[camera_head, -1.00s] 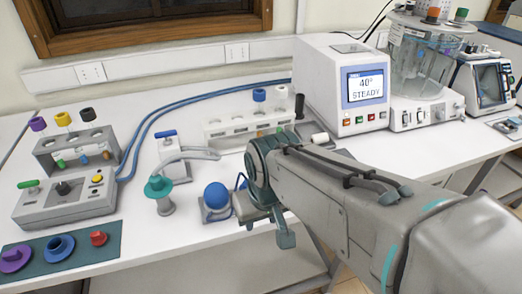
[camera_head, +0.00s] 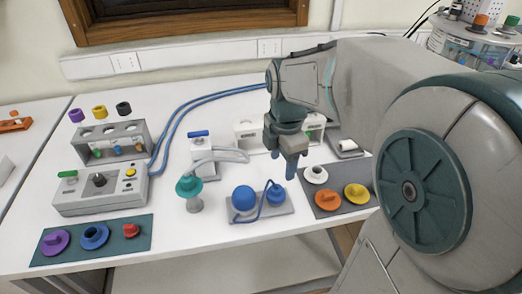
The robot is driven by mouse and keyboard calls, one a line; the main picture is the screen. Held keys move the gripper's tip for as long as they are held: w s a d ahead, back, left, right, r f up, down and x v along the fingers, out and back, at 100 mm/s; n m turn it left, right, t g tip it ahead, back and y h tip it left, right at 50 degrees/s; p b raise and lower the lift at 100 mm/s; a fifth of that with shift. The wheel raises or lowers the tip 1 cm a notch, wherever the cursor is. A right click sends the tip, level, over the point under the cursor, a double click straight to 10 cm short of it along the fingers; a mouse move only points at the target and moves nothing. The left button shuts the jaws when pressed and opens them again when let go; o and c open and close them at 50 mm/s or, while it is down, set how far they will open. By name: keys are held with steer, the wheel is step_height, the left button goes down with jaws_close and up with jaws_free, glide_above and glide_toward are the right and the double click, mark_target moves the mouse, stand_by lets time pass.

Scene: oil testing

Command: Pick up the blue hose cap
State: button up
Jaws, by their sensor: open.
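My gripper (camera_head: 289,162) is open and points down over the bench, above and slightly right of a grey plate (camera_head: 262,212). On that plate stand a round blue knob (camera_head: 243,198) and a smaller blue cap (camera_head: 275,192) with a thin blue cord looping between them. The fingertips are close to this smaller cap in the picture; I see no contact. Another blue ring-shaped cap (camera_head: 94,237) lies on the dark mat (camera_head: 125,252) at left, between a purple cap (camera_head: 54,243) and a red one (camera_head: 131,230). Which is the hose cap I cannot tell for sure.
A teal-topped fitting (camera_head: 190,190) stands left of the plate. A right mat (camera_head: 341,207) holds white, orange and yellow caps. A control box (camera_head: 100,190), tube racks and blue hoses (camera_head: 190,110) are behind. My arm covers the right side.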

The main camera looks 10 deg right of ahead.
steer(key=w+r+n, duration=0.1)
steer(key=w+n, duration=0.2)
steer(key=n, duration=0.2)
steer(key=n+p, duration=0.1)
steer(key=p, duration=0.1)
glide_above(276, 187)
steer(key=shift+g, duration=0.3)
step_height(276, 187, down, 9)
steer(key=shift+d+r, duration=0.1)
steer(key=shift+r, duration=0.1)
steer(key=shift+f+p, duration=0.3)
steer(key=shift+f, duration=2.3)
steer(key=c, duration=0.6)
